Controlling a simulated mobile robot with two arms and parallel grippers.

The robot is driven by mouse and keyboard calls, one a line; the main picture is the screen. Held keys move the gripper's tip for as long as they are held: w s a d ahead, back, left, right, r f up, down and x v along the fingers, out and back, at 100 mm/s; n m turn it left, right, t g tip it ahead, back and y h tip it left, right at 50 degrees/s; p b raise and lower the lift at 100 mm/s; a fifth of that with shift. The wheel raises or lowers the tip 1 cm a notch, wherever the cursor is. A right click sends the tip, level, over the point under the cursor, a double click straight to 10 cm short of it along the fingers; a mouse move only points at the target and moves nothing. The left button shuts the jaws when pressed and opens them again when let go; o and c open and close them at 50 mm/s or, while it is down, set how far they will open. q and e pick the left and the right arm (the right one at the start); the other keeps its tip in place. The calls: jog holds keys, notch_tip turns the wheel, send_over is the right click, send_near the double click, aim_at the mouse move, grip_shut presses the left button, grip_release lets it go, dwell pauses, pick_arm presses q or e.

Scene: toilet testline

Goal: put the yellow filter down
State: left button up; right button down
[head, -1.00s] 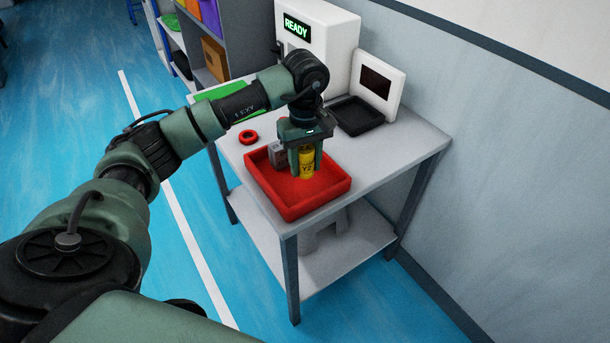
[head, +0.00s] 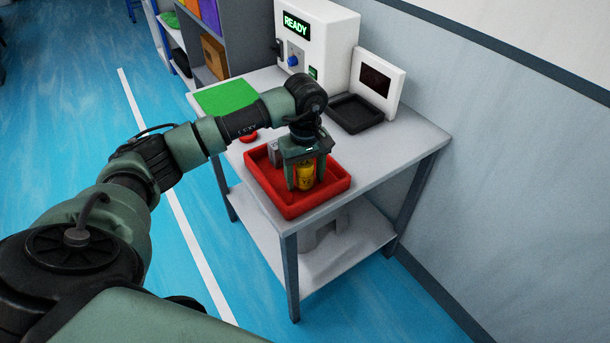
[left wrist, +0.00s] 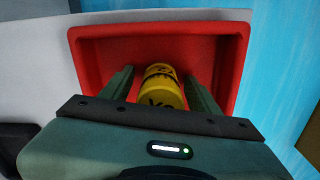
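The yellow filter (head: 305,178), a small cylinder with black markings, stands in the red tray (head: 292,211) on the table. It also shows in the left wrist view (left wrist: 160,88), inside the tray (left wrist: 240,60). My left gripper (head: 306,180) points down into the tray, one finger on each side of the filter. In the left wrist view the fingers (left wrist: 160,92) look open, with narrow gaps beside the filter. The filter's underside is hidden. My right gripper is not in view.
A grey part (head: 274,151) stands in the tray's back left corner. Behind are a green mat (head: 224,96), a partly hidden red ring (head: 248,138), a white machine reading READY (head: 335,40) and a black tray (head: 356,113) before a small screen. The table's right side is clear.

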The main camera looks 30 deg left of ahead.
pick_arm(q)
jog(key=shift+r, duration=0.15)
jog(key=shift+r, duration=0.2)
notch_tip(320, 180, up, 12)
jog(key=shift+f+b, duration=0.15)
jog(key=shift+b, duration=0.5)
